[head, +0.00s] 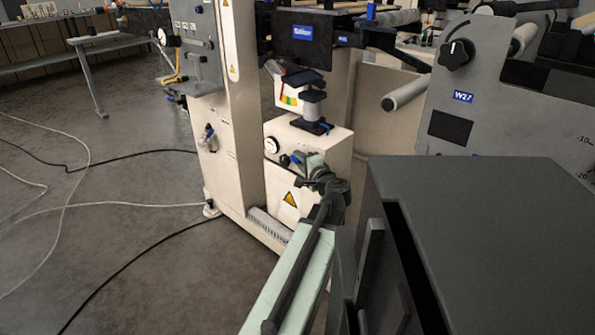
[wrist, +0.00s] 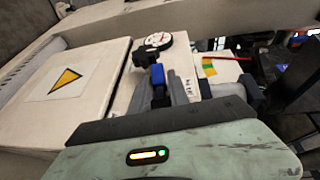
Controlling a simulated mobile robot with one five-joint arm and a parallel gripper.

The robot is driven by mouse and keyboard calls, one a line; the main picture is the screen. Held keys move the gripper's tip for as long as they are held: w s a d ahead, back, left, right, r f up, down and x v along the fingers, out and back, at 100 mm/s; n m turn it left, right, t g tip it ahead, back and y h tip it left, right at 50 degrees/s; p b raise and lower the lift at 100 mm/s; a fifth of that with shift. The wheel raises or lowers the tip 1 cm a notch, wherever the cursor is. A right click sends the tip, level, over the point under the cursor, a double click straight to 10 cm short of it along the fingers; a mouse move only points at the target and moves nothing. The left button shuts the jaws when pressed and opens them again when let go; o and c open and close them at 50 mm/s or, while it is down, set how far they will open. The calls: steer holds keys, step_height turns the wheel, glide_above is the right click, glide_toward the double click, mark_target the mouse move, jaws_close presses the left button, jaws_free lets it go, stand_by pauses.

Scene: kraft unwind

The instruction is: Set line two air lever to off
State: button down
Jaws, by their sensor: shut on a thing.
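A small blue-handled lever (wrist: 157,74) stands on the cream machine box, close to a round white gauge. In the wrist view my gripper (wrist: 172,90) is shut on this lever, and the blue end sticks out past the fingers. In the head view my gripper (head: 311,165) is at the box's upper front, with a bit of the blue lever (head: 297,158) showing. My arm hides part of it there. The lettering beside the lever is too small to read.
The gauge (head: 272,145) and a black knob (wrist: 152,50) sit close to the lever. A yellow warning triangle (head: 290,199) is on the box front. Another valve (head: 209,138) is on the cream column. A grey panel (head: 460,125) stands right. Cables cross the open floor left.

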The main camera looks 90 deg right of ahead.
steer(key=shift+r+t+h+b, duration=0.1)
steer(key=shift+t+h+b, duration=0.2)
steer(key=shift+h+b, duration=0.45)
steer(key=shift+s+r+m, duration=0.1)
steer(key=shift+m, duration=0.2)
steer(key=shift+s+d+r, duration=0.1)
steer(key=shift+s+d, duration=0.05)
steer(key=c, duration=1.4)
jaws_free()
steer(key=shift+o, duration=0.2)
